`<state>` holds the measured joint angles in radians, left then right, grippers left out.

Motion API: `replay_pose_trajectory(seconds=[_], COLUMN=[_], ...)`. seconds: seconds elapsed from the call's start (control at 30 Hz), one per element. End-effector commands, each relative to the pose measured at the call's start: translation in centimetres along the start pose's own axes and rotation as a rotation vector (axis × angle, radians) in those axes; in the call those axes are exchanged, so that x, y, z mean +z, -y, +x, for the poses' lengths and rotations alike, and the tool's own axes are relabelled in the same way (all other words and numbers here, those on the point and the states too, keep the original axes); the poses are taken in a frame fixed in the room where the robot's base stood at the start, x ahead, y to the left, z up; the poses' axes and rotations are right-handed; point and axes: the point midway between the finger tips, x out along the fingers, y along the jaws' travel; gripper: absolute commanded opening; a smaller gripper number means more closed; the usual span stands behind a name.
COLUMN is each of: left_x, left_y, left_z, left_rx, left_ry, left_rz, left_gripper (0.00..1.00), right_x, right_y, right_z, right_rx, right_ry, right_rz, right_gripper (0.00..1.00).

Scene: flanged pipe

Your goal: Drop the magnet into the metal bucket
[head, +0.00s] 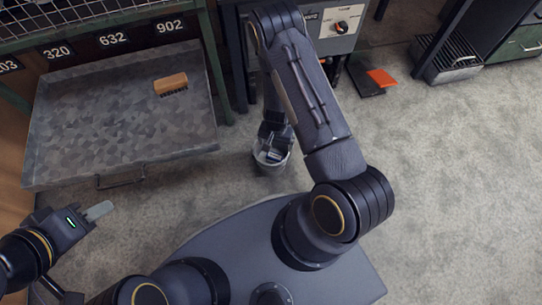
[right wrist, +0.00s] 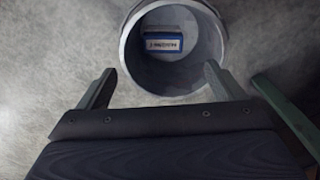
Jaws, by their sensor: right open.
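The metal bucket (right wrist: 128,62) stands on the floor; in the head view its rim (head: 259,158) shows below my right gripper. A blue block with a white label, which looks like the magnet (right wrist: 164,44), is inside the bucket in the right wrist view. My right gripper (right wrist: 160,69) is open, its two fingers apart at the near side of the bucket mouth with nothing between them. In the head view the right gripper (head: 274,142) is over the bucket and partly hides it. My left gripper (head: 99,211) is at the lower left, away from the bucket; its finger gap is not clear.
A grey metal drawer tray (head: 120,135) at the left holds a wooden brush (head: 171,84). A grey machine (head: 337,30) stands at the back, with an orange-and-black item (head: 381,78) on the floor beside it. The floor to the right is clear.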

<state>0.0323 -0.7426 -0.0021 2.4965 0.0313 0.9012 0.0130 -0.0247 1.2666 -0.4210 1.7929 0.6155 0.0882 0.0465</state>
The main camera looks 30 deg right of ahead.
Motion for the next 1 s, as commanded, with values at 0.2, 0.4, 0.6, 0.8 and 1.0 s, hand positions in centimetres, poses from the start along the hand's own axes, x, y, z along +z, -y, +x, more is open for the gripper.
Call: replay_pose_trajectory(seconds=[0.2, 0.4, 0.6, 0.8, 1.0], left_x=[-0.9, -1.1, -1.1, -1.1, -1.1], left_y=[-0.8, -1.0, -1.0, -1.0, -1.0], left_z=[-1.8, -2.3, -2.2, -2.2, -2.2], left_rx=[0.0, 0.0, 0.0, 0.0, 0.0], left_ry=[0.0, 0.0, 0.0, 0.0, 0.0], left_rz=[0.0, 0.0, 0.0, 0.0, 0.0], left_gripper=[0.36, 0.36, 0.36, 0.36, 0.36], right_x=[0.0, 0.0, 0.0, 0.0, -0.1], right_y=[0.1, 0.0, 0.0, 0.0, 0.3], right_z=[-4.4, -6.0, -6.1, -6.1, -6.8], right_rx=[-0.001, 0.0, 0.0, 0.0, -0.013], right_ry=[-0.001, 0.0, 0.001, 0.0, 0.003], right_rz=[-0.001, -0.001, 0.0, 0.0, 0.001], right_gripper=[0.89, 0.89, 0.89, 0.89, 0.89])
